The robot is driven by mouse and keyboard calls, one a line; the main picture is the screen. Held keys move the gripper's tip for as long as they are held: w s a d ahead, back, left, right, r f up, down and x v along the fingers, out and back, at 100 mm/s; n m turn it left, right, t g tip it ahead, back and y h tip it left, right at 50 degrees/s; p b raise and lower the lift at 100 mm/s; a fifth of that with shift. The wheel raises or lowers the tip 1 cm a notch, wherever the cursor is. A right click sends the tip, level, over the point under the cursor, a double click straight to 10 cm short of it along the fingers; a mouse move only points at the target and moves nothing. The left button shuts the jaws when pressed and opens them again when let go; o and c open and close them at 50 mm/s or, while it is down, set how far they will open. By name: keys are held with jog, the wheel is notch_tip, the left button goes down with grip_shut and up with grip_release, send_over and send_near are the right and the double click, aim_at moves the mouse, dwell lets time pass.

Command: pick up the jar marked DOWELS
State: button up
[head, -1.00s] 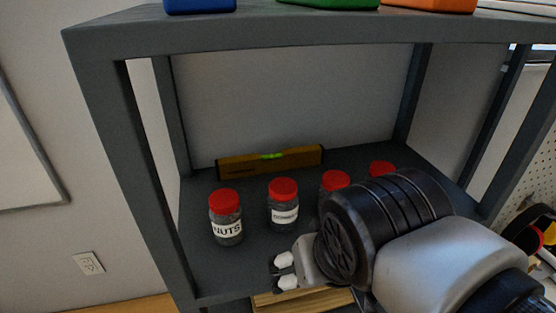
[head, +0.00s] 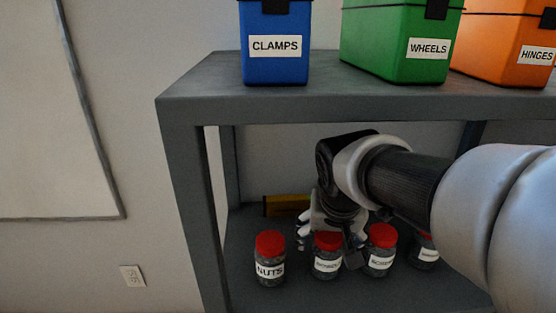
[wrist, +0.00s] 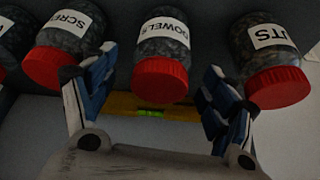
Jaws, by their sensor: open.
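The jar marked DOWELS (wrist: 163,50) has a red lid and a white label and stands in a row of similar jars on the shelf. In the head view it is the second jar from the left (head: 327,264), its label too small to read clearly. My gripper (wrist: 155,92) is open in the wrist view, its two blue-and-grey fingers spread on either side of the DOWELS jar's lid.
The NUTS jar (head: 270,259) stands left, the SCREWS jar (head: 381,252) close right, and another jar (head: 426,256) beyond. A yellow level (head: 286,205) lies behind. The grey shelf top (head: 215,84) overhangs, carrying blue (head: 275,65), green (head: 395,55) and orange (head: 505,75) boxes.

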jog(key=x, duration=0.5)
jog(key=shift+w+f, duration=0.1)
jog(key=shift+w, duration=0.05)
jog(key=shift+c, duration=0.8)
jog(key=c, duration=1.3)
